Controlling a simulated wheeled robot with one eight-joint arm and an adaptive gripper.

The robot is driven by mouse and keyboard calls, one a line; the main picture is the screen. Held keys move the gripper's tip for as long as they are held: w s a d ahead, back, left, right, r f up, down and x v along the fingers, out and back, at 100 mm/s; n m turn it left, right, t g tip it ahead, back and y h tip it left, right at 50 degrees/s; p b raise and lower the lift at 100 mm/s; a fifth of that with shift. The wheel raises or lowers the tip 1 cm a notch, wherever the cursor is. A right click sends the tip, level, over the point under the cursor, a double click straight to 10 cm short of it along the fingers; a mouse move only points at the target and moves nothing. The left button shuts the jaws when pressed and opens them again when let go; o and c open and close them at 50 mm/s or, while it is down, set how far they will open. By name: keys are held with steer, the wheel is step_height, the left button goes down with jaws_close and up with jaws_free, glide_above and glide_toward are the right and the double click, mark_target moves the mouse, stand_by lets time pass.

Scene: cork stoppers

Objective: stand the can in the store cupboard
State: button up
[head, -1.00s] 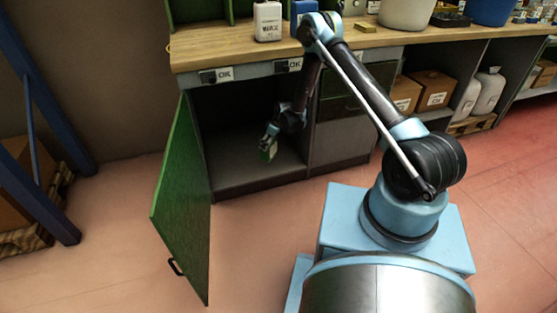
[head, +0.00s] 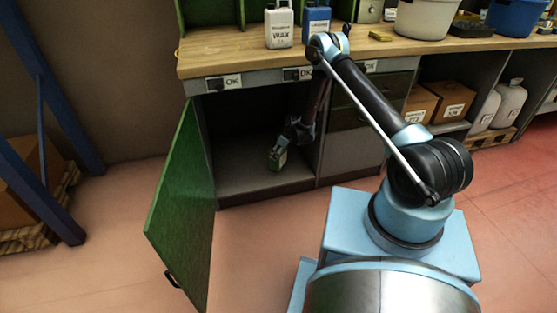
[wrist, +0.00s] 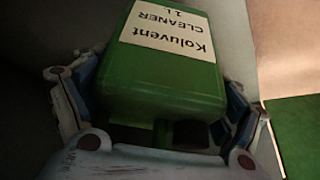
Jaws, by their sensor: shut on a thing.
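The can (wrist: 165,75) is green with a white label reading "Koluvent CLEANER 1 L", upside down in the wrist view. My gripper (wrist: 160,125) is shut on it, with a finger along each side. In the head view the can (head: 277,160) is small and low inside the cupboard (head: 232,179), just above or on its floor; I cannot tell if it touches. My gripper (head: 284,146) is above it there. The green cupboard door (head: 182,215) stands wide open to the left.
The worktop (head: 220,59) above holds a white WAX container (head: 279,28), a blue container (head: 316,20) and a pale tub (head: 425,18). The cupboard's right side wall is close to my arm. Cupboard floor to the left of the can is clear.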

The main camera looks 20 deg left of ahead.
steer(key=shift+f, duration=2.15)
steer(key=o, duration=1.8)
steer(key=shift+c, duration=0.2)
steer(key=v, duration=1.2)
steer(key=shift+d, duration=0.15)
